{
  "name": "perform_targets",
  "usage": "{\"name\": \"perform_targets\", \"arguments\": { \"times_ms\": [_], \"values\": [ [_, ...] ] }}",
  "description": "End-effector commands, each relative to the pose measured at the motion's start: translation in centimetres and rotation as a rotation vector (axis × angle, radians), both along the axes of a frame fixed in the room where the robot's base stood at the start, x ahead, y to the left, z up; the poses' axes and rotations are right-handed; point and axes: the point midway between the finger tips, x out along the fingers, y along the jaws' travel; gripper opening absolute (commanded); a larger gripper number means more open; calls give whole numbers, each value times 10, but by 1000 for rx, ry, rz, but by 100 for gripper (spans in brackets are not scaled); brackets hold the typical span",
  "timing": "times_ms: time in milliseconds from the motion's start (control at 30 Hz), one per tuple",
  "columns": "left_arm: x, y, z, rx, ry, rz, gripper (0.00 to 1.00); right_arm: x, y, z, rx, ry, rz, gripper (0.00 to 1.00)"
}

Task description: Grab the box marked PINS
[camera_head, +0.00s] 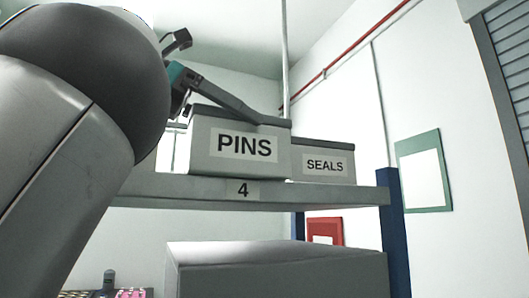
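The light grey box marked PINS (233,164) stands upright on a grey shelf (325,194), above the shelf label 4. It has a dark rim along its top. My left gripper (221,81) has a teal body and dark fingers spread wide apart, with nothing seen between them. It is at the box's upper left. One finger points up and away, and the other slants down across the box's top edge. I cannot tell whether that finger touches the box. My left arm covers the left part of the view. My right gripper is not in view.
A smaller grey box marked SEALS (324,162) stands close to the right of the PINS box. A blue post (392,235) holds the shelf's right end. A large grey block (276,275) is below the shelf. The space above both boxes is largely free.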

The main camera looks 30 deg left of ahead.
Motion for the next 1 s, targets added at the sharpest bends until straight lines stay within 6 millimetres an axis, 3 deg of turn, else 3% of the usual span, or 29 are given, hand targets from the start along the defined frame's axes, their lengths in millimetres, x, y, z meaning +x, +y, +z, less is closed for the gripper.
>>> {"name": "perform_targets", "arguments": {
  "times_ms": [67, 833, 1000],
  "values": [
    [0, 0, 0, 0, 0, 0, 88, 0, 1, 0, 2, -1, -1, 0],
    [0, 0, 0, 0, 0, 0, 1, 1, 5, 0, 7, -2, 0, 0],
    [-1, 0, 1, 0, -3, 0, 0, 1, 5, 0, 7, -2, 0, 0]
  ]
}}
